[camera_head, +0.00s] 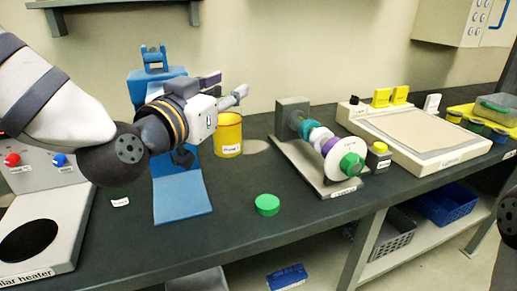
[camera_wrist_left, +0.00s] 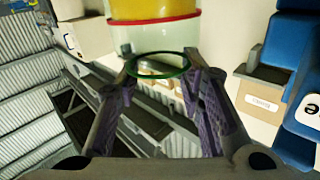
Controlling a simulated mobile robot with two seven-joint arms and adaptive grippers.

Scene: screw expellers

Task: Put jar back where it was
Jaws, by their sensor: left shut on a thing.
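The jar (camera_head: 228,136) has yellow contents and a front label that I cannot read fully. It stands out behind the bench's middle, right of the blue stand. In the left wrist view the jar (camera_wrist_left: 155,10) shows its yellow part, a red line, and a clear wall with a green-edged rim between the fingers. My left gripper (camera_head: 224,90) comes from the left and is shut on the jar's clear upper part; the fingers also show in the left wrist view (camera_wrist_left: 160,85). Whether the jar touches the bench is unclear. My right gripper is out of view.
A blue stand (camera_head: 183,195) is left of the jar. A green lid (camera_head: 267,205) lies on the bench in front. A screw device (camera_head: 320,150) and a light panel (camera_head: 410,125) are to the right. A heater (camera_head: 40,235) is at left. A pale spot (camera_head: 257,146) lies beside the jar.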

